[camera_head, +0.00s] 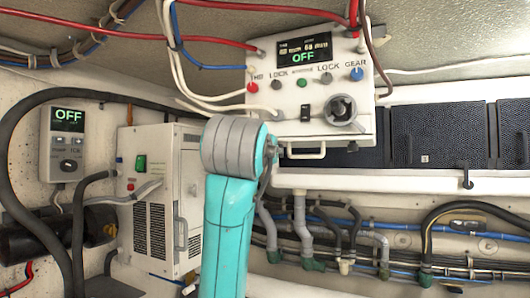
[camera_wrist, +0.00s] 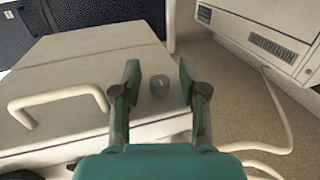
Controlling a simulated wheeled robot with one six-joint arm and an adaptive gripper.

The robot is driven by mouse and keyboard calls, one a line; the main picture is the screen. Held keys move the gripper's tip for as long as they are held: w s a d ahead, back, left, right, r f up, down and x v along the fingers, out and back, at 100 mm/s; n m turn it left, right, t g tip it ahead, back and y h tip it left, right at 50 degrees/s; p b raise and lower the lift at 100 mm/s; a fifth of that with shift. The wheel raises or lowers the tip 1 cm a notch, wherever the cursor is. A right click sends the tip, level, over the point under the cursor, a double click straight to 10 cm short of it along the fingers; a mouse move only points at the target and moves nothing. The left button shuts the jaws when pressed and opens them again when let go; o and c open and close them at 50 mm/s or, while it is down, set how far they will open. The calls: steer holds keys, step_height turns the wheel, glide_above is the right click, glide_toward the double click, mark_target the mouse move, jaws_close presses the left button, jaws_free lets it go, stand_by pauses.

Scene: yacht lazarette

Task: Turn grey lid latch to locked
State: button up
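In the wrist view a small grey latch (camera_wrist: 160,87) sits near the right side of a cream lid (camera_wrist: 95,60). It looks like a short round knob; I cannot read which position it is in. My gripper (camera_wrist: 159,76) is open, with one dark green finger on each side of the latch in the picture. Both fingers appear apart from the latch, and the depth gap is unclear. A pale bar handle (camera_wrist: 58,98) is on the lid to the left. In the head view my gripper is hidden behind my teal arm, and I cannot pick out the latch.
In the head view a control panel (camera_head: 285,95) with knobs and an OFF display hangs above. A white vented unit (camera_head: 158,200) stands left, beside black hoses. Pipes (camera_head: 310,240) run along the right wall. In the wrist view a pale cable (camera_wrist: 278,110) lies right of the lid.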

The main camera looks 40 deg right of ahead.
steer(key=v, duration=1.2)
stand_by(0.5)
